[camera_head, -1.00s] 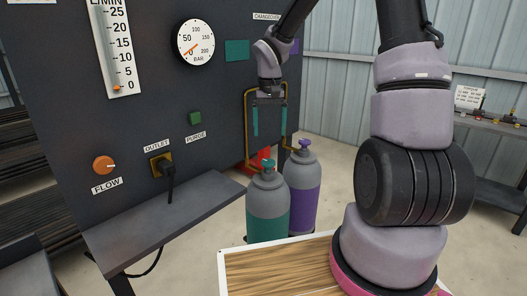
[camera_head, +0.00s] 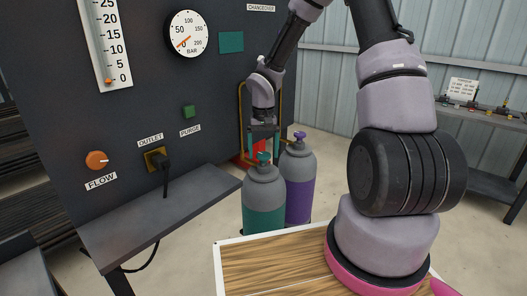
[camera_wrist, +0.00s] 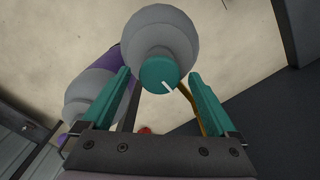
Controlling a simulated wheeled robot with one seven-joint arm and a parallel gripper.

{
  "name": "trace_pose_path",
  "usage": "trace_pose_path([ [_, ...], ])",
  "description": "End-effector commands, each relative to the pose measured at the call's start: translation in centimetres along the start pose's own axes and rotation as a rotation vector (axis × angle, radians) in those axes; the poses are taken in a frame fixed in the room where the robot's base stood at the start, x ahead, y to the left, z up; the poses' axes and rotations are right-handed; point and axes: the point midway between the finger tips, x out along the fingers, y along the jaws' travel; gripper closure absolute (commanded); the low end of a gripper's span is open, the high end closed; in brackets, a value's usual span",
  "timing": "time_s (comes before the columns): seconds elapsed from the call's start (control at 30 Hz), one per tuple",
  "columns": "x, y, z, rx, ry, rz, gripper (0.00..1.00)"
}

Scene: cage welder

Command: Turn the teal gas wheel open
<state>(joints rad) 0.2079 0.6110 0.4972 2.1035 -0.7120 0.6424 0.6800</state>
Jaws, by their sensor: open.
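The teal gas wheel (camera_head: 263,157) sits on top of the grey and teal gas cylinder (camera_head: 264,205). In the wrist view the wheel (camera_wrist: 159,74) is a teal disc with a white mark, on the cylinder's grey shoulder (camera_wrist: 160,35). My gripper (camera_head: 263,143) points down just above the wheel. Its two teal fingers are spread apart and, in the wrist view, stand left and right of the wheel, with gaps on both sides. The gripper (camera_wrist: 163,92) holds nothing. How far the fingertips are above the wheel is hard to tell.
A purple cylinder (camera_head: 299,195) with a purple wheel (camera_head: 300,135) stands close to the right. The dark panel (camera_head: 150,75) with gauge (camera_head: 187,34) and a grey shelf (camera_head: 150,215) are at left. A wood-topped surface (camera_head: 275,262) is in front.

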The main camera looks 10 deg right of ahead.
Motion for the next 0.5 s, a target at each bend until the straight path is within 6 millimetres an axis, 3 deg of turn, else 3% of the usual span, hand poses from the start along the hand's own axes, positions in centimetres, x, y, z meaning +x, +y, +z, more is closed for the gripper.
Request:
trace_pose_path([
  [0.13, -0.01, 0.01, 0.0, 0.0, 0.0, 0.0, 0.07],
  [0.3, -0.02, 0.02, 0.0, 0.0, 0.0, 0.0, 0.72],
  [0.37, -0.02, 0.02, 0.0, 0.0, 0.0, 0.0, 0.92],
  [0.5, -0.03, 0.02, 0.0, -0.003, 0.0, 0.0, 0.92],
])
